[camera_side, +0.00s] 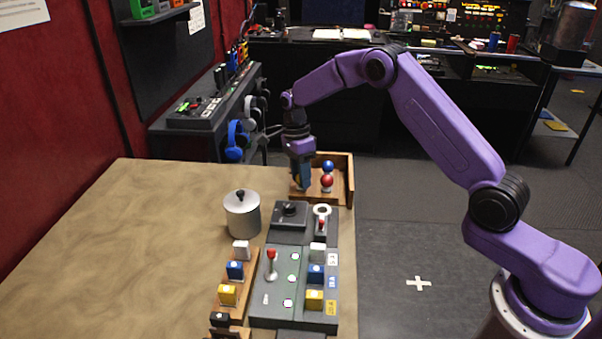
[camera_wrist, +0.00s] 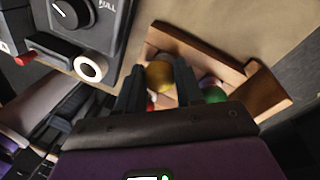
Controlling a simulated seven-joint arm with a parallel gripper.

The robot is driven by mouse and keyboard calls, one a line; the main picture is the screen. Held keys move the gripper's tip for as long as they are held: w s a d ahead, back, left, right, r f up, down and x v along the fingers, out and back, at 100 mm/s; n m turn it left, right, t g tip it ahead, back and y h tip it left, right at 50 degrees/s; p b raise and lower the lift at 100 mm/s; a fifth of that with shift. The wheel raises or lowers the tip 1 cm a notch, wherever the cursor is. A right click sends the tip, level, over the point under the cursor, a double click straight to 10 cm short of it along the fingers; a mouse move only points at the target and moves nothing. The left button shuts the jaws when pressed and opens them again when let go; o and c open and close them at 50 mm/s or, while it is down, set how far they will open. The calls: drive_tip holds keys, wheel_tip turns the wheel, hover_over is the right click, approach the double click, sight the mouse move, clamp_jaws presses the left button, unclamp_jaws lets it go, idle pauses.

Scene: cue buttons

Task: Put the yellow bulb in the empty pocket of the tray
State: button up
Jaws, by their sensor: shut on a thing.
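The wooden tray (camera_side: 349,182) stands at the far right corner of the table, with raised walls at its back and right. A blue bulb (camera_side: 328,166) and a red bulb (camera_side: 327,181) stand in it. My gripper (camera_side: 302,184) points down over the tray's left part. In the wrist view the yellow bulb (camera_wrist: 159,76) is between the two fingers of my gripper (camera_wrist: 160,84), which is shut on it. A green bulb (camera_wrist: 214,95) shows right of the fingers, by the tray wall (camera_wrist: 262,92). The empty pocket is hidden; whether the yellow bulb touches the tray cannot be told.
A dark control panel (camera_side: 290,260) with a dial, levers and coloured buttons lies in front of the tray. A silver pot (camera_side: 242,213) stands left of it. A wooden rack (camera_side: 232,290) of coloured blocks is nearer. The table's left side is clear.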

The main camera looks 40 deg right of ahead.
idle(0.3)
drive_tip(key=o, duration=1.3)
drive_tip(key=shift+c, duration=0.2)
drive_tip(key=shift+r, duration=3.55)
